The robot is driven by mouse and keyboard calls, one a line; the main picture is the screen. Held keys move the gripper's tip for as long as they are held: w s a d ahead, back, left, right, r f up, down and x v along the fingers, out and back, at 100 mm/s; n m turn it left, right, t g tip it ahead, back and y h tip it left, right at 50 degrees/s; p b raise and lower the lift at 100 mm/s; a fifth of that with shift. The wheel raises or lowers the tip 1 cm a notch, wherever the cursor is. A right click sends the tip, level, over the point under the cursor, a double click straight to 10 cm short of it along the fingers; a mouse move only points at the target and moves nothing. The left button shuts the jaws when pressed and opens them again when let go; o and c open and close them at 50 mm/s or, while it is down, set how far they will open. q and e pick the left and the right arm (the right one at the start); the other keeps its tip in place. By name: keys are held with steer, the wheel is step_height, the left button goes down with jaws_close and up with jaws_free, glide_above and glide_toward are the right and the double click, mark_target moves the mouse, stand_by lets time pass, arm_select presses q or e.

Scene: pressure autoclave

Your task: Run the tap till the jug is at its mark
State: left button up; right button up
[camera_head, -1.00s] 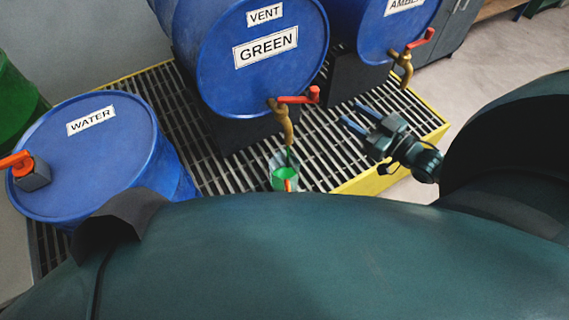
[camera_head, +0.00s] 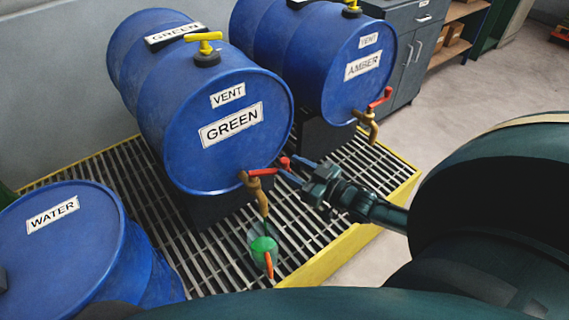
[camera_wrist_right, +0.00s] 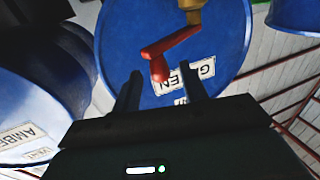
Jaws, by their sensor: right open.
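The blue GREEN barrel (camera_head: 225,130) lies on its side. Its brass tap (camera_head: 257,190) has a red lever (camera_head: 264,172). A thin green stream runs from the spout into a clear jug (camera_head: 262,244) on the grate. The jug holds green liquid and has an orange-red part on its near side. I cannot make out the mark or the exact level. My right gripper (camera_head: 287,168) is open at the lever's free end. In the wrist view, the red lever (camera_wrist_right: 172,41) reaches toward the space between the open fingers (camera_wrist_right: 160,72). Contact is unclear. My left gripper is out of view.
The AMBER barrel (camera_head: 345,75) with its own red-levered tap (camera_head: 370,122) is to the right. A yellow-edged grate (camera_head: 330,248) lies underneath. A yellow vent handle (camera_head: 204,37) tops the GREEN barrel.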

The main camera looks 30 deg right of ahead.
mark_target(285, 163)
steer(key=shift+x, duration=1.6)
jaws_close()
